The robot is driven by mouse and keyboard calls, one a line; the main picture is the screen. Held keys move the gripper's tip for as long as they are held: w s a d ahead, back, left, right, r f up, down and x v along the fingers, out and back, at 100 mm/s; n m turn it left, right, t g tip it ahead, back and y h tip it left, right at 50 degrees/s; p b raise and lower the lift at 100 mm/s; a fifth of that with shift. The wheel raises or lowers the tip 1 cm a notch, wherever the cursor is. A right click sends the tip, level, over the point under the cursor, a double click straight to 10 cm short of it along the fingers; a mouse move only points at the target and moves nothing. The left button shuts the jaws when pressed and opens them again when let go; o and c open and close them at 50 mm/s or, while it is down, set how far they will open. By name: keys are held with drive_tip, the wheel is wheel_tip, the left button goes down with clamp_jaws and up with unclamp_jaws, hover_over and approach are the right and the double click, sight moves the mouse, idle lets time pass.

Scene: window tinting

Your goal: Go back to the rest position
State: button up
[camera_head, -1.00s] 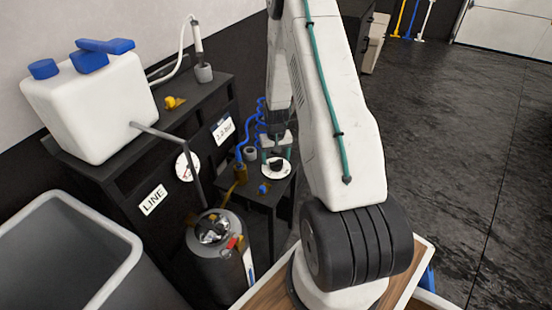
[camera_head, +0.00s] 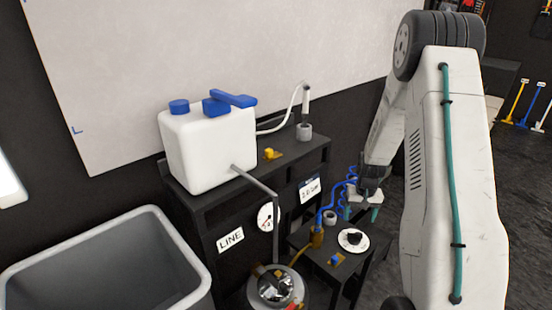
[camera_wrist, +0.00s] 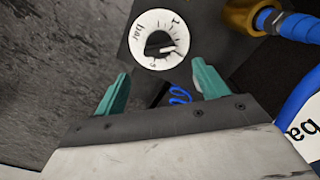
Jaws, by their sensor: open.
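My gripper (camera_head: 362,212) is at the end of my white arm, on the right of the head view, near the small black stand. In the wrist view my gripper (camera_wrist: 158,92) shows two teal fingers spread apart with nothing held between them. Ahead of the fingers is a white dial with a black knob (camera_wrist: 160,41), marked "bar". The same dial (camera_head: 354,240) lies on the small stand in the head view, below and left of my gripper. The fingers are apart from the knob.
A white jug (camera_head: 208,150) with blue caps stands on a black bench (camera_head: 200,207). A grey bin (camera_head: 110,265) is at lower left, and a metal tank (camera_head: 277,287) at the bottom. Blue coiled hose (camera_head: 345,195) runs close to my gripper.

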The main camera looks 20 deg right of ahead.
drive_tip(key=s+a+r+n, duration=0.2)
drive_tip(key=s+a+r, duration=0.6)
drive_tip(key=r, duration=0.3)
drive_tip(key=s+a+r+n, duration=0.2)
drive_tip(key=s+a+r, duration=0.7)
drive_tip(key=a+r, duration=0.2)
drive_tip(key=s+a+r+n+t, duration=0.1)
drive_tip(key=s+a+r, duration=0.7)
drive_tip(key=a+r, duration=0.2)
drive_tip(key=shift+s+r+n, duration=0.3)
drive_tip(key=shift+r+n, duration=0.1)
drive_tip(key=shift+r, duration=0.45)
drive_tip(key=shift+a+r, duration=0.25)
drive_tip(key=shift+c, duration=0.3)
